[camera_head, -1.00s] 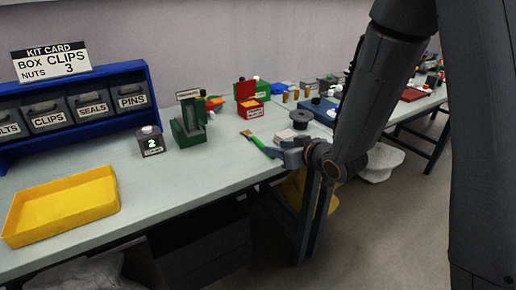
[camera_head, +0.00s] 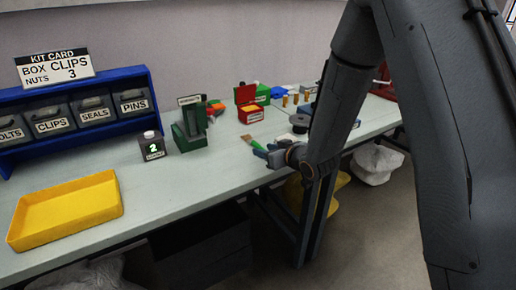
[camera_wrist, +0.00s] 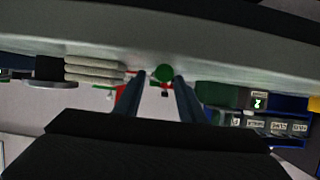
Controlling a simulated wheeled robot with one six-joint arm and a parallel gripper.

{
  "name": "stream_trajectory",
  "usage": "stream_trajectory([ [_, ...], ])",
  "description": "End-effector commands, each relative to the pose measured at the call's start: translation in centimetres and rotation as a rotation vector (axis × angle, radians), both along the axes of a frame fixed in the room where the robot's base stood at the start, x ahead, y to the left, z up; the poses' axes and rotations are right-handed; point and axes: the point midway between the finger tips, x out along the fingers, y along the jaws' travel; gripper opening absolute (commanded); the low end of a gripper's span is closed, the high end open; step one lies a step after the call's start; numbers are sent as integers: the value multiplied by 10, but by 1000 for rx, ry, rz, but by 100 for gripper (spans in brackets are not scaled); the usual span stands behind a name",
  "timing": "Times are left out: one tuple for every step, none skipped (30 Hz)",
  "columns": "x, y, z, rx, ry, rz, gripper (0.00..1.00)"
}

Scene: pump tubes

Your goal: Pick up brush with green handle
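The brush with the green handle (camera_head: 258,146) lies on the table near its front edge, tan bristles pointing away to the back left. My gripper (camera_head: 268,154) is at the handle's near end in the head view, low over the table edge. In the wrist view, the round green handle end (camera_wrist: 164,73) shows between the tips of my two fingers (camera_wrist: 160,82), with a gap on each side. The fingers are apart. The rest of the brush is hidden behind the handle end in that view.
A green stand (camera_head: 190,130) and a dark counter box (camera_head: 152,146) stand left of the brush. A red box (camera_head: 249,106) is behind it. A yellow tray (camera_head: 66,222) lies front left.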

Motion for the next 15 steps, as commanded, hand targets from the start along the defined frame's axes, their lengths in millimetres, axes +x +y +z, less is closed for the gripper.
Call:
stream_trajectory([
  [0,0,0,0,0,0,27],
  [0,0,0,0,0,0,22],
  [0,0,0,0,0,0,16],
  [0,0,0,0,0,0,10],
  [0,0,0,0,0,0,5],
  [0,0,0,0,0,0,0],
  [0,0,0,0,0,0,0],
  [0,0,0,0,0,0,0],
  [0,0,0,0,0,0,0],
  [0,0,0,0,0,0,0],
  [0,0,0,0,0,0,0],
  [0,0,0,0,0,0,0],
  [0,0,0,0,0,0,0],
  [0,0,1,1,-1,0,0],
  [0,0,1,1,-1,0,0],
])
